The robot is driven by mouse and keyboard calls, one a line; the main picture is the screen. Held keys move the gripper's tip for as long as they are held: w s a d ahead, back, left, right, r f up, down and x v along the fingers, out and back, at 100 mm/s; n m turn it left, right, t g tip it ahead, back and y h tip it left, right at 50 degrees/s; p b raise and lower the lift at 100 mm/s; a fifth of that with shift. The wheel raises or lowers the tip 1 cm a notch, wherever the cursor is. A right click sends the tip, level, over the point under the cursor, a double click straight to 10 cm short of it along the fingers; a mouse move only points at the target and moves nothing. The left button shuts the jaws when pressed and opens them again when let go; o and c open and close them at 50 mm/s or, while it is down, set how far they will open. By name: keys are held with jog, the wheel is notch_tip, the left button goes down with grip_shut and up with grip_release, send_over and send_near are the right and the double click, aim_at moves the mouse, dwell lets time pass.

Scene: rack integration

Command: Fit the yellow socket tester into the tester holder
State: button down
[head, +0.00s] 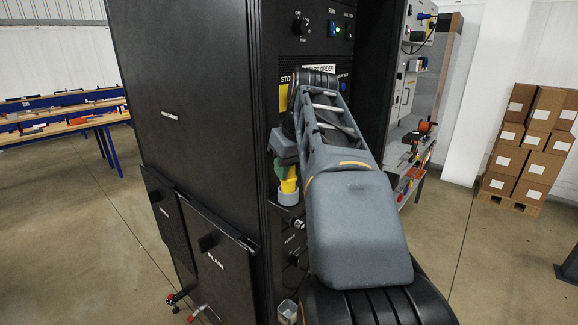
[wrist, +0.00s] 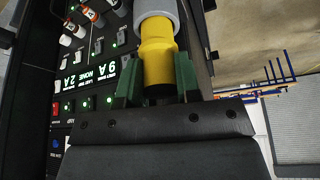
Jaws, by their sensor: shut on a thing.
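The yellow socket tester (head: 289,184) is upright at the front of the black rack, below the end of my arm. My gripper (wrist: 156,84) is shut on it, with green fingers on both sides of its dark end in the wrist view, where its yellow body (wrist: 159,52) also shows. In the head view one green finger shows beside it. A wider grey round piece (head: 289,197) surrounds the tester's lower end; I cannot tell whether it belongs to the tester. A small grey open-topped cup (head: 287,311), possibly the tester holder, is lower on the rack front, apart from the tester.
The black rack (head: 200,110) stands close on the left, with lower doors (head: 217,262) standing out. Knobs and lit switches (wrist: 98,102) line its front panel close to my gripper. A bench with tools (head: 412,150) stands behind right. Stacked boxes (head: 528,140) are far right.

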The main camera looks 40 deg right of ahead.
jog(key=shift+f+b, duration=0.75)
jog(key=shift+f, duration=0.25)
jog(key=c, duration=0.7)
grip_release()
jog(key=shift+c, duration=0.2)
jog(key=shift+r, duration=0.1)
jog(key=p+v, duration=0.2)
jog(key=v, duration=1.1)
jog(key=shift+r, duration=0.35)
jog(key=shift+a+f, duration=0.1)
jog(key=shift+a, duration=0.05)
